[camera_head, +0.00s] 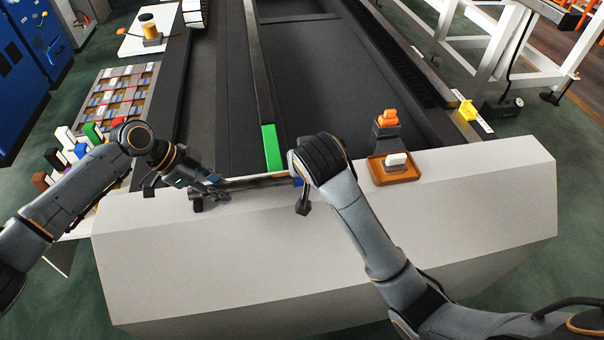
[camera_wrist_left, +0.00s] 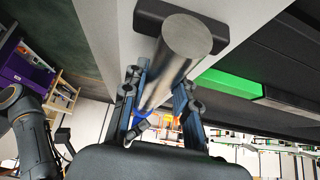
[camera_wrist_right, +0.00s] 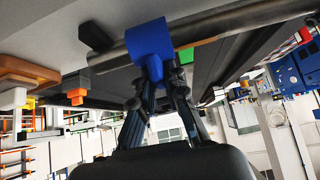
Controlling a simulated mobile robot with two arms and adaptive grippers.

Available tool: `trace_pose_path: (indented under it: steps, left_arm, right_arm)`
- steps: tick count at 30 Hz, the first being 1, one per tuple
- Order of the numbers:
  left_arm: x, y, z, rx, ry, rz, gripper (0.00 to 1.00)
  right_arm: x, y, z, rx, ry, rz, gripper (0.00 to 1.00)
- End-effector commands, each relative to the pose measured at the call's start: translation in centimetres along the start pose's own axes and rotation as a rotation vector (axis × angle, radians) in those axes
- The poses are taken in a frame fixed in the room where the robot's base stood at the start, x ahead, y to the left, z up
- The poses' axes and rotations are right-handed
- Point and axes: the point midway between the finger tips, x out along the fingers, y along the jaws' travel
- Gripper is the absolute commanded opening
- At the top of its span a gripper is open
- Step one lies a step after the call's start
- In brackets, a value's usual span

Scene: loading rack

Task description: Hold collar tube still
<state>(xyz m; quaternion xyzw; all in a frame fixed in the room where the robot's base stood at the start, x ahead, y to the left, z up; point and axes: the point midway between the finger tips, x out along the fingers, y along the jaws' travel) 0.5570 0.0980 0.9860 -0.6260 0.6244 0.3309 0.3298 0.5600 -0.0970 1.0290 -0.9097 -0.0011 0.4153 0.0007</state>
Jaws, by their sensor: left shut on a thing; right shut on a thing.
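The collar tube (camera_head: 255,183), a grey metal tube, lies roughly level along the edge of the pale bench. It also shows end-on in the left wrist view (camera_wrist_left: 185,42) and crosswise in the right wrist view (camera_wrist_right: 222,22). A blue collar (camera_wrist_right: 148,40) sits around the tube, with a tab hanging from it. My left gripper (camera_head: 207,186) is shut on the tube near its left end. My right gripper (camera_wrist_right: 157,84) is shut at the blue collar's tab. In the head view my right wrist hides most of the collar and the right fingertips.
The pale bench (camera_head: 330,245) has a clear front. A green strip (camera_head: 271,148) lies just behind the tube. An orange tray (camera_head: 393,176) with a white piece stands to the right, beside a dark stand with an orange top (camera_head: 387,120). Coloured blocks (camera_head: 82,150) stand at left.

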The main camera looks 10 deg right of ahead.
Motion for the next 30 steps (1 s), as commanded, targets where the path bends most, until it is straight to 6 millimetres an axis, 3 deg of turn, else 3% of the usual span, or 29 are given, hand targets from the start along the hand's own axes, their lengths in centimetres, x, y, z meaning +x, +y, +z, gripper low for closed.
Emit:
trace_pose_path:
  steps: [1, 11, 30]
  left_arm:
    - [-0.1, 0.0, -0.2, 0.006, 0.004, 0.0, 0.0]
    - [-0.1, -0.1, -0.3, 0.006, 0.006, -0.002, 0.0]
    - [-0.2, -0.2, -0.4, 0.006, 0.008, -0.005, 0.0]
  right_arm:
    - [0.6, 0.1, 1.0, -0.003, -0.028, 0.006, 0.0]
    - [0.6, -0.3, 1.1, -0.004, -0.031, 0.005, 0.0]
    - [0.6, -3.0, 1.2, -0.006, -0.032, 0.002, 0.0]
